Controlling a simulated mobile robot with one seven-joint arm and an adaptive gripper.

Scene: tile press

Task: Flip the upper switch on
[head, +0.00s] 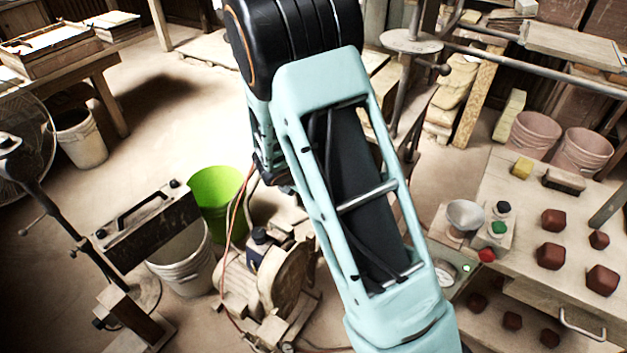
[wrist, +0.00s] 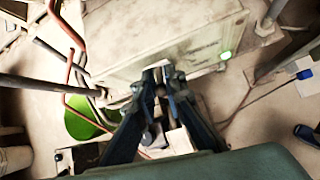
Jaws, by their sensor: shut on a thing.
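In the wrist view, my gripper (wrist: 162,88) is at the near edge of a pale, worn control box (wrist: 165,42). Its two dark fingers are nearly together, shut on a small part that they mostly hide. It looks like a switch on the box, but I cannot tell whether it is the upper one or which way it is set. A green lamp (wrist: 226,55) glows on the box, right of the fingers. In the head view, my arm hides the gripper and most of the box; a green lamp (head: 467,267) shows beside the arm.
A green bucket (head: 215,196) and a motor-like machine (head: 280,285) stand left of my arm. At right, a bench (head: 530,225) holds several dark red blocks. Pipes (wrist: 75,88) run close to the box's left side. Open floor lies at left.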

